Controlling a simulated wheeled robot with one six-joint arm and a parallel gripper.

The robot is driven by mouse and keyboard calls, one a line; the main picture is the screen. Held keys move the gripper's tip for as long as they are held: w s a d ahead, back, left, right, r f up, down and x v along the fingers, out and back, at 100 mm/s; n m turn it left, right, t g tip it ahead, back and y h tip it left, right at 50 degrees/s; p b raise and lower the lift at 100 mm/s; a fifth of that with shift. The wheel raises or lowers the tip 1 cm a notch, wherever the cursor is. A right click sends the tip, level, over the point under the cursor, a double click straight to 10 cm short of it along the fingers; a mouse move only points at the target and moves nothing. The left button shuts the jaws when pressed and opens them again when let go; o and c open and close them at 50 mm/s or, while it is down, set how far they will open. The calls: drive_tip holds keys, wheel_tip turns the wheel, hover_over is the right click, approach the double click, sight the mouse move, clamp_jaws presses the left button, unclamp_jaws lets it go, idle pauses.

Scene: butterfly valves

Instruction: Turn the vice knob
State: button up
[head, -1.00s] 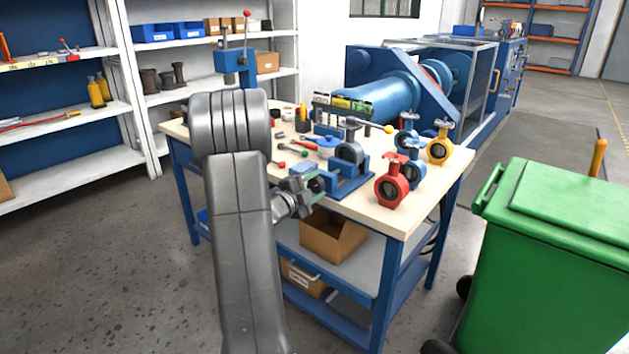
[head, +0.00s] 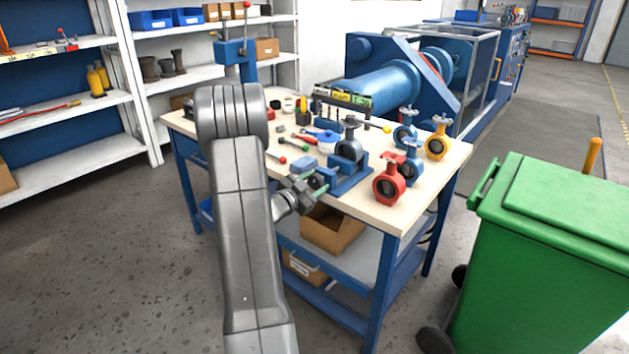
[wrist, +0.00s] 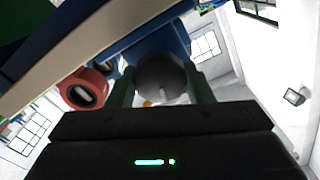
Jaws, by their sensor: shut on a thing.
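The blue vice (head: 350,184) stands at the front edge of the workbench, with a dark grey butterfly valve (head: 349,150) in it. A lever with a yellow ball end runs right from the valve's top. My gripper (head: 316,183) is at the vice's left end, its green fingers level with the knob. In the wrist view the dark round knob (wrist: 161,76) sits between the two fingers of my gripper (wrist: 163,88), which are shut on it. In the head view the knob is mostly hidden by the fingers.
A red valve (head: 390,184) stands right of the vice, with blue and yellow valves behind. Small tools lie on the workbench (head: 400,217) behind and left of the vice. A cardboard box (head: 333,234) is on the shelf below. A green bin (head: 560,230) stands at the right.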

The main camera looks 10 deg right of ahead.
idle(0.4)
drive_tip(key=o, duration=1)
drive_tip(key=v, duration=1.3)
drive_tip(key=shift+s+a, duration=0.25)
drive_tip(key=shift+a, duration=0.05)
drive_tip(key=x, duration=1.3)
drive_tip(key=shift+w+d, duration=0.25)
drive_tip(key=shift+d, duration=0.05)
